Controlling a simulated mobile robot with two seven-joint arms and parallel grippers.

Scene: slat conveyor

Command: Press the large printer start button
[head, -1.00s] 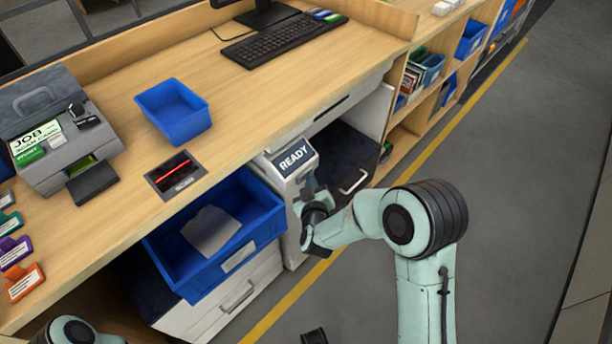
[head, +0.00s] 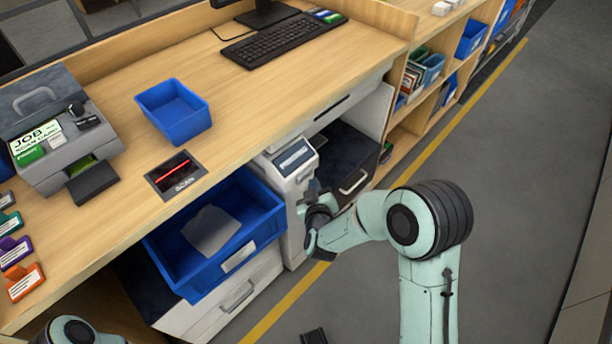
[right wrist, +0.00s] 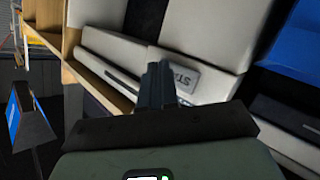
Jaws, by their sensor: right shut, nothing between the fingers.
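The large printer (head: 297,210) is a pale cabinet under the desk, with a tilted screen (head: 294,154) on top. The screen shows small pale lines, too small to read. My right gripper (head: 311,188) is shut and empty at the printer's front. It also shows in the right wrist view (right wrist: 158,72), its fingertips overlapping the button's edge; I cannot tell whether they touch it. Only part of my left arm shows at bottom left in the head view.
A large blue bin (head: 259,222) holding a pale sheet stands beside the printer. A drawer unit (head: 350,160) is on its other side. The wooden desk (head: 240,95) overhangs above. The grey floor (head: 520,160) at the right is clear.

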